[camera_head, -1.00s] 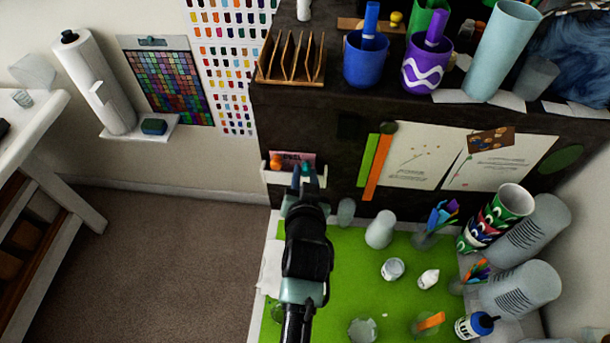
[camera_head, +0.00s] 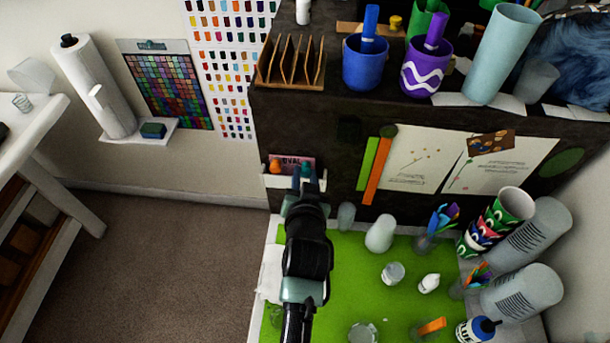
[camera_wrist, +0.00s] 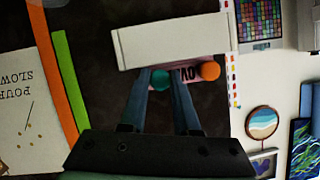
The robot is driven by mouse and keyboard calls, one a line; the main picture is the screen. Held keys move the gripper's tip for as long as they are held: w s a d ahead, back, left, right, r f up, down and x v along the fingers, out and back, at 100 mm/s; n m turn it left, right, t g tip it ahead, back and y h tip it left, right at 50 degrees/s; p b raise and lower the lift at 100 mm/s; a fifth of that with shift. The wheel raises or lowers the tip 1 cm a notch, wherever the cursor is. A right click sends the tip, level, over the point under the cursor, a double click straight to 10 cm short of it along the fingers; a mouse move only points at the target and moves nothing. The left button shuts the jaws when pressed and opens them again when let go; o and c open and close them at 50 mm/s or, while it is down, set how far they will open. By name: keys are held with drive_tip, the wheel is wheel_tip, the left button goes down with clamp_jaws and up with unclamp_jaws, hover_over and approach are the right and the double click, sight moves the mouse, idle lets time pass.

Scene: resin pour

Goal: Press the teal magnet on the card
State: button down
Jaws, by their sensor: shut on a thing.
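My gripper (camera_wrist: 164,84) is shut on the teal magnet (camera_wrist: 159,79), a small round knob between its fingertips. The teal magnet also shows in the head view (camera_head: 306,170), at the right end of the pink card (camera_head: 292,161) with dark lettering. The card stands in a white holder (camera_head: 283,181) on the dark panel's front. The fingers cover part of the card. I cannot tell whether the teal magnet touches it. An orange magnet (camera_head: 275,167) sits at the card's other end; it also shows in the wrist view (camera_wrist: 209,70).
Green and orange strips (camera_head: 376,165) and paper sheets (camera_head: 450,160) are on the dark panel (camera_head: 345,155) to the right. Below is a green mat (camera_head: 345,275) with cups and bottles. A paper roll (camera_head: 97,85) stands at left. Open floor lies left of the mat.

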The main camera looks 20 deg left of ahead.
drive_tip(key=shift+c, duration=0.4)
unclamp_jaws()
drive_tip(key=shift+s, duration=0.15)
drive_tip(key=shift+s+d+f+p, duration=0.1)
drive_tip(key=shift+s+d+p, duration=0.1)
drive_tip(key=shift+s+p, duration=0.25)
drive_tip(key=s, duration=0.2)
drive_tip(key=s+d+p, duration=0.1)
drive_tip(key=s, duration=0.2)
drive_tip(key=shift+s+d, duration=0.25)
drive_tip(key=shift+s, duration=0.05)
idle(0.5)
